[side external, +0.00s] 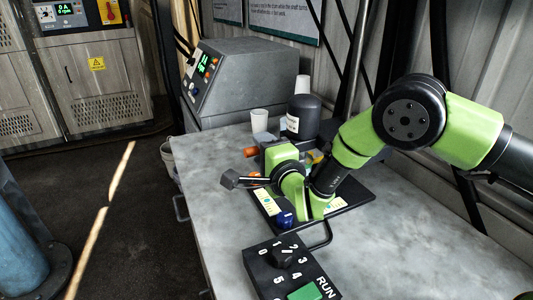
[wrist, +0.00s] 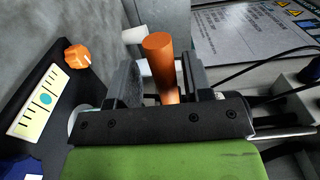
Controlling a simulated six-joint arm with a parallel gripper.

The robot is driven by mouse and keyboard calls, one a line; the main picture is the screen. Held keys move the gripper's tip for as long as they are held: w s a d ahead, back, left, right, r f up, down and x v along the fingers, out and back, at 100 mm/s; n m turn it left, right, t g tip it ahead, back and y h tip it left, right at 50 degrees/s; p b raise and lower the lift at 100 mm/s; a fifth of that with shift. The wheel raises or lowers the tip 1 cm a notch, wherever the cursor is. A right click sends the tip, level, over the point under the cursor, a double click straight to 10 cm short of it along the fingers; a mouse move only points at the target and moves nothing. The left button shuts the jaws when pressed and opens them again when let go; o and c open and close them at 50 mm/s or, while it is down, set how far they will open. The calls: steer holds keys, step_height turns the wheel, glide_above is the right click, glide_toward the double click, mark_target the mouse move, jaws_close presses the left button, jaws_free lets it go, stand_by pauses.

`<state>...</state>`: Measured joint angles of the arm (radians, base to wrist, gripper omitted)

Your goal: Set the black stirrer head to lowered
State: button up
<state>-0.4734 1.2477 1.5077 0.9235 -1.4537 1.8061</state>
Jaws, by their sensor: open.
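My gripper (wrist: 158,85) is open in the wrist view, its dark fingers on either side of an orange cylindrical handle (wrist: 158,55). Whether they touch it I cannot tell. In the side view an orange handle (side external: 250,152) sticks out left of a dark block by my green wrist, just above the black base (side external: 347,192). That dark block may be the black stirrer head, but my arm covers most of it, so I cannot tell its height. An orange knob (wrist: 77,56) sits on the base's edge beside a labelled panel (wrist: 38,100).
A control panel (side external: 285,278) with a dial and green button lies at the table's front. A blue knob (side external: 285,217) is on the base. A dark labelled jar (side external: 303,112), white cup (side external: 259,120) and grey console (side external: 245,80) stand behind. The grey table (side external: 225,235) is clear at front left.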

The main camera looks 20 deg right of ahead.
steer(key=s, duration=1)
steer(key=shift+w, duration=0.1)
steer(key=s+d+r+n+g+y, duration=0.1)
steer(key=d+r+n+g, duration=0.2)
steer(key=r, duration=0.5)
steer(key=s+d+r+n+g, duration=0.1)
steer(key=d+r+g, duration=0.1)
steer(key=d+r, duration=0.45)
steer(key=s+d+r+n+g, duration=0.1)
steer(key=s+n+g, duration=0.1)
steer(key=s, duration=0.5)
steer(key=s+d+r+n+g, duration=0.1)
steer(key=s+n+g, duration=0.1)
steer(key=s+n, duration=0.2)
steer(key=s+d+r+n+g+y, duration=0.1)
steer(key=s+n, duration=0.3)
steer(key=s, duration=0.6)
steer(key=shift+s+d+r+g, duration=0.25)
steer(key=shift+s+d+g, duration=0.15)
